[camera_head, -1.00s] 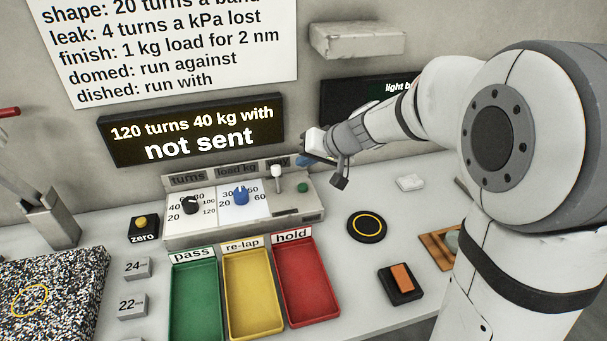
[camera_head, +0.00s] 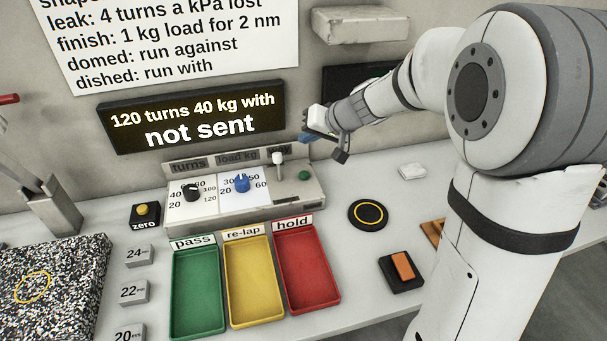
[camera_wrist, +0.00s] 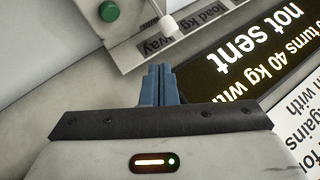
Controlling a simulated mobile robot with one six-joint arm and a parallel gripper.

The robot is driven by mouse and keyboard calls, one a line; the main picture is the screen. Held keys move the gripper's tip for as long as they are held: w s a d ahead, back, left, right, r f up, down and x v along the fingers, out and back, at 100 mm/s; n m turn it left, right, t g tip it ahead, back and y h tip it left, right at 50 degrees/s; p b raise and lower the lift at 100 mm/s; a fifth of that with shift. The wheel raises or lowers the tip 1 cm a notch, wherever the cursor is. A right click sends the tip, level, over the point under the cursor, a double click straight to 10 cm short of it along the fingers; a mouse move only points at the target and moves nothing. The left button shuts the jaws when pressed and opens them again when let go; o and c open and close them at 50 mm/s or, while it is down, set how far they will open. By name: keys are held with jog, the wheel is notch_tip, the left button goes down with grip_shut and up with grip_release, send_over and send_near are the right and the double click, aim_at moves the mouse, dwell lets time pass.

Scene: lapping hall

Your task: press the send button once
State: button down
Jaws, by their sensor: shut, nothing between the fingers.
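The send button appears to be the small green button (camera_head: 304,175) at the right end of the grey control panel (camera_head: 300,213). The green button also shows at the top left of the wrist view (camera_wrist: 109,11). My gripper (camera_head: 306,138) is above and behind the panel's right end, apart from the button. Its blue fingers (camera_wrist: 158,72) are shut together with nothing between them. The dark display (camera_head: 192,122) reads "120 turns 40 kg with" and "not sent".
The panel holds a black knob (camera_head: 191,191), a blue knob (camera_head: 241,182) and a white toggle lever (camera_head: 278,161) left of the button. Green (camera_head: 176,292), yellow (camera_head: 232,308) and red (camera_head: 335,292) trays lie in front. A black disc (camera_head: 368,215) lies to the right.

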jog(key=b, duration=0.3)
send_over(307, 176)
jog(key=w, duration=0.3)
jog(key=shift+g, duration=0.3)
jog(key=f, duration=0.8)
jog(key=shift+s+f, duration=0.1)
jog(key=shift+s, duration=0.15)
jog(key=shift+s+f+b, duration=0.25)
jog(key=shift+s+b, duration=0.05)
jog(key=shift+b, duration=0.2)
jog(key=shift+s+r+b, duration=0.15)
jog(key=shift+s+b, duration=0.1)
jog(key=shift+s, duration=0.3)
jog(key=shift+s+r+b, duration=0.15)
jog(key=shift+s+b, duration=0.1)
jog(key=shift+s, duration=0.25)
jog(key=shift+s+f, duration=0.1)
jog(key=shift+f, duration=0.1)
jog(key=shift+w+f+b, duration=0.4)
jog(key=shift+s+r, duration=0.1)
jog(key=shift+s, duration=0.15)
jog(key=shift+w, duration=0.1)
jog(key=shift+f+b, duration=0.25)
jog(key=shift+b, duration=0.1)
jog(key=shift+f+b, duration=0.3)
jog(key=shift+b, duration=0.25)
